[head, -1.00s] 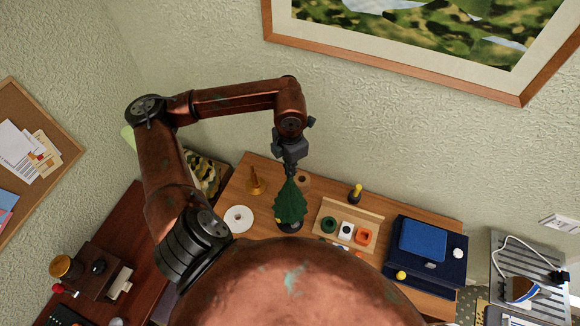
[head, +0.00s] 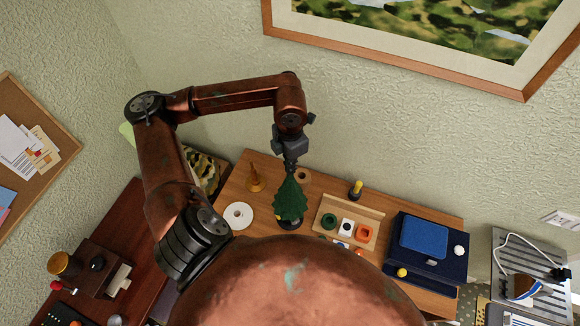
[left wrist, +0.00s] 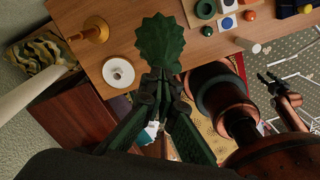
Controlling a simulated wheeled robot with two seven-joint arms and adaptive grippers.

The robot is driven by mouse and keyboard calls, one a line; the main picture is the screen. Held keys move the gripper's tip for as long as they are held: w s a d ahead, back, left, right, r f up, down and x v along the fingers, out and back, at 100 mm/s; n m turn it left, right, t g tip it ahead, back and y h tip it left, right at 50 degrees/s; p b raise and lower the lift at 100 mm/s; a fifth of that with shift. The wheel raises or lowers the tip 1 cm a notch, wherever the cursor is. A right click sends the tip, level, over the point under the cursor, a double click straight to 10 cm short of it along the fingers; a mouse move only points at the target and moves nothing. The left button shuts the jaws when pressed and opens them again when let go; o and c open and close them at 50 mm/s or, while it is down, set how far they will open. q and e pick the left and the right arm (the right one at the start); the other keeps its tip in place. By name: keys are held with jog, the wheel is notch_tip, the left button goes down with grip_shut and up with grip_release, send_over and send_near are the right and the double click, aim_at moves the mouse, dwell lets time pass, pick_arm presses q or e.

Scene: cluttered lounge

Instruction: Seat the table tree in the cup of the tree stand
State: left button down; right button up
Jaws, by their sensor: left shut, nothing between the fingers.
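The table tree (head: 290,198), a dark green cone, stands upright on the wooden table. A dark round base (head: 290,225), apparently the tree stand, shows under its lower edge. The tree hides the cup, so I cannot tell how deep it sits. My left gripper (head: 290,168) is directly above the treetop, shut and empty. In the left wrist view the tree (left wrist: 160,42) lies just beyond the closed fingertips (left wrist: 158,78), and its base is hidden. What looks like my right gripper (left wrist: 272,80) is small at the right of that view; its jaws are unclear.
A white disc (head: 238,216) and an amber cone-shaped piece (head: 255,179) are left of the tree. A wooden tray (head: 353,210) with coloured pieces and a blue box (head: 425,238) are to the right. The wall (head: 220,60) is close behind the table.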

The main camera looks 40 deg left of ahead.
pick_arm(q)
jog(key=shift+s+f, duration=0.1)
jog(key=shift+f, duration=0.15)
jog(key=shift+r, duration=0.2)
jog(key=shift+a+r+p, duration=0.1)
jog(key=shift+r+p, duration=0.3)
jog(key=shift+r, duration=0.2)
jog(key=shift+r+p, duration=0.3)
jog(key=shift+r, duration=0.75)
notch_tip(320, 180, up, 11)
jog(key=shift+r, duration=0.15)
